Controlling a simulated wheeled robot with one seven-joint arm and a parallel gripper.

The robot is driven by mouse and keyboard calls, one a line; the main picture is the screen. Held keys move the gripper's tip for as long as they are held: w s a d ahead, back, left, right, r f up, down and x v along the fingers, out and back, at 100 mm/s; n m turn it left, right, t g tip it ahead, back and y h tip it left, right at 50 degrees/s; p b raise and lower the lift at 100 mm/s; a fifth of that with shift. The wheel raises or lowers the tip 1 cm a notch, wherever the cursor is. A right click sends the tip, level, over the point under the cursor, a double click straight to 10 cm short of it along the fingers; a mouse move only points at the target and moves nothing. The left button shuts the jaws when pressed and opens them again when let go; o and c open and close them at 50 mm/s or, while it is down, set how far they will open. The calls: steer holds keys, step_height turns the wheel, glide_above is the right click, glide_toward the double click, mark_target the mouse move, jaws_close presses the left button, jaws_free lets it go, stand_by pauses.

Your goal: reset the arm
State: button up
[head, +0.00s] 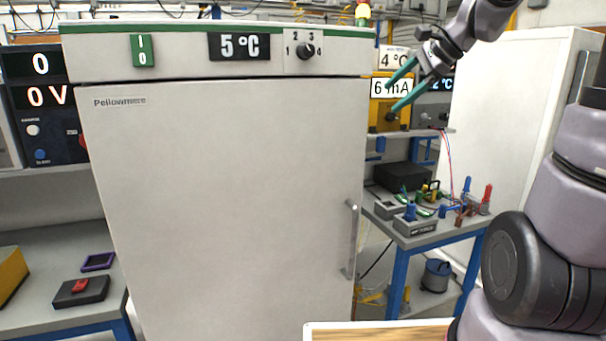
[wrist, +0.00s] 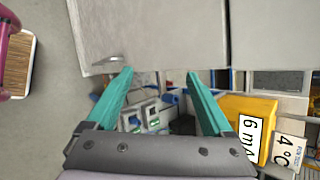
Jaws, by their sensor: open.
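My gripper (head: 391,95) is raised in the air at the upper right of the head view, to the right of the tall cabinet's top. Its two teal fingers are spread apart with nothing between them. In the wrist view my gripper (wrist: 162,76) also shows open and empty, with the bench and its small items behind the fingers.
A tall grey cabinet (head: 230,190) reading 5 °C fills the middle, its door shut. A yellow instrument (wrist: 250,115) reading 6 mA stands behind my gripper. A blue-legged bench (head: 425,238) holds several small items. A wood-topped surface (head: 380,333) is at the bottom.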

steer(key=s+d+f+n+t+h, duration=0.1)
steer(key=s+n+h, duration=0.3)
steer(key=s+n, duration=0.7)
steer(key=s+d+f, duration=0.1)
steer(key=s, duration=0.7)
steer(key=shift+s+h, duration=0.3)
steer(key=shift+h, duration=0.1)
